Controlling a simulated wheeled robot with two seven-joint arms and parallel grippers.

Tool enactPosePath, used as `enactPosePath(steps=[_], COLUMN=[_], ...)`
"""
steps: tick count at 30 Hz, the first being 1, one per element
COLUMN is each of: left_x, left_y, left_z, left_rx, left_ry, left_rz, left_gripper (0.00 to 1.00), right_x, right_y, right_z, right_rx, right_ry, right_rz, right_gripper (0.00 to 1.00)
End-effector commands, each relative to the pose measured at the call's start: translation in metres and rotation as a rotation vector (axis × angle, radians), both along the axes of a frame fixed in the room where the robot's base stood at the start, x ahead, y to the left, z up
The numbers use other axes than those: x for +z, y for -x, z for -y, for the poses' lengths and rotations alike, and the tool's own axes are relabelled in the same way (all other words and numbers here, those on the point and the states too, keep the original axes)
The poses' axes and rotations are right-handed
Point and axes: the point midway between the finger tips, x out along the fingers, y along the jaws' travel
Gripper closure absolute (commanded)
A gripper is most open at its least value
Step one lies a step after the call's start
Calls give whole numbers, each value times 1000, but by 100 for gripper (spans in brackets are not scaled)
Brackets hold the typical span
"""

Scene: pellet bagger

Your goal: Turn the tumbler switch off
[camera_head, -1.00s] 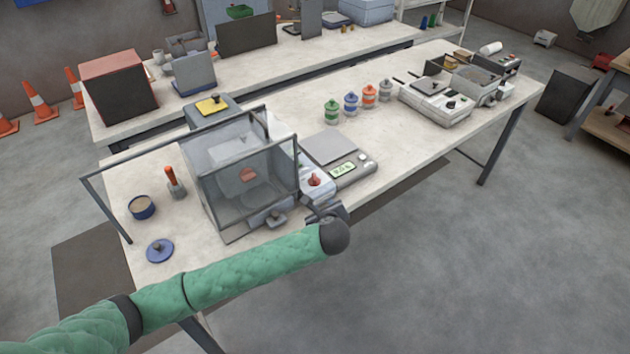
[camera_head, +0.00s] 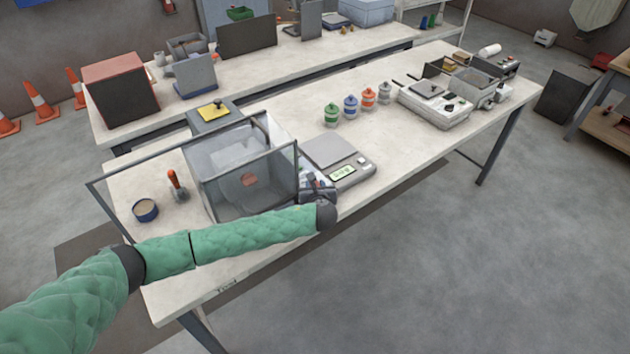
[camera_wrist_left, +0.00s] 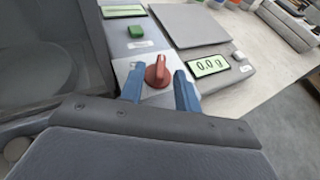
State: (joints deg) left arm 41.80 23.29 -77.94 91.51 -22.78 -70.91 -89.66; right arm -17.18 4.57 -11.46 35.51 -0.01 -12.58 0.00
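The tumbler (camera_head: 232,180) stands on the near table inside a clear, dark-framed guard. Its control panel (camera_wrist_left: 138,48) carries a red rotary switch knob (camera_wrist_left: 158,72), a green button (camera_wrist_left: 136,31) and a small display. The knob's raised grip points roughly up in the left wrist view. My left gripper (camera_wrist_left: 158,82) is open, with one blue finger on each side of the knob; I cannot tell whether either touches it. In the head view my left gripper (camera_head: 318,187) is over the panel and mostly hides the knob. My right gripper is not in view.
A scale (camera_head: 337,160) reading 0.0 g sits just right of the panel. Several coloured jars (camera_head: 351,106) stand behind it. An orange-handled tool (camera_head: 177,186) and a small round tub (camera_head: 145,210) are left of the guard. The guard's frame is close to my left gripper.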

Motion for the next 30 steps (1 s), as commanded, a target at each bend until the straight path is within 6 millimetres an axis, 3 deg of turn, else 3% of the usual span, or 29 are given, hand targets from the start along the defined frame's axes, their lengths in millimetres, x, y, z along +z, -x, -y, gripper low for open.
enactPosePath(steps=[6, 15, 20, 30], left_x=[-5, -7, -7, -7], left_y=[-12, -14, -14, -14], left_z=[-1, -1, -1, -1], left_rx=[0, 0, 0, 20], left_ry=[-1, 0, 1, 2], left_rz=[-1, -1, -1, -1], left_gripper=[67, 67, 99, 100], right_x=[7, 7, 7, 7], right_y=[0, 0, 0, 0], right_z=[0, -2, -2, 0], right_rx=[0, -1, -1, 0], right_ry=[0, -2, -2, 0], right_rz=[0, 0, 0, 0], right_gripper=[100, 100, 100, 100])
